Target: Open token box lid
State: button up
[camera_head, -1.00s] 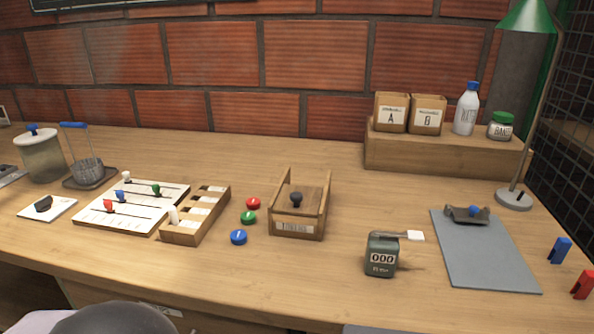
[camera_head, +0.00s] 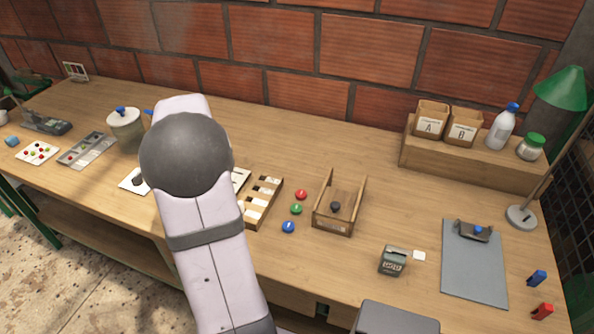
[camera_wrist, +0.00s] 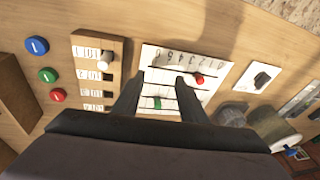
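The token box (camera_head: 318,218) is a small open-ended wooden box with raised side walls and a white label on its front, right of centre in the head view. Its flat wooden lid (camera_head: 346,193) lies between the side walls and carries a dark round knob (camera_head: 335,207). In the wrist view a brown wooden piece at the left edge looks like part of this box. My gripper (camera_wrist: 160,78) is open and empty above the white slider board, well left of the box. In the head view my arm hides the gripper.
Red, green (camera_head: 296,209) and blue tokens lie just left of the box. A slotted wooden tray (camera_head: 276,184) stands beyond them. A grey counter (camera_head: 393,262), a clipboard (camera_head: 474,270) and a shelf (camera_head: 470,167) are on the right.

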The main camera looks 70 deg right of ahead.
jog(key=s+d+r+m+g+p, duration=0.1)
jog(key=s+d+r+m+p, duration=0.2)
jog(key=s, duration=0.5)
jog(key=s+d+r+m+g+p, duration=0.1)
jog(key=s+d+r+m+p, duration=0.2)
jog(key=s, duration=0.6)
notch_tip(320, 180, up, 3)
jog(key=m+y+p, duration=0.2)
jog(key=m+p, duration=0.2)
jog(key=p, duration=0.2)
send_over(336, 204)
jog(key=shift+f, duration=0.2)
jog(key=shift+f+p, duration=1.15)
jog(key=shift+f, duration=2.6)
jog(key=shift+c, duration=0.5)
grip_shut()
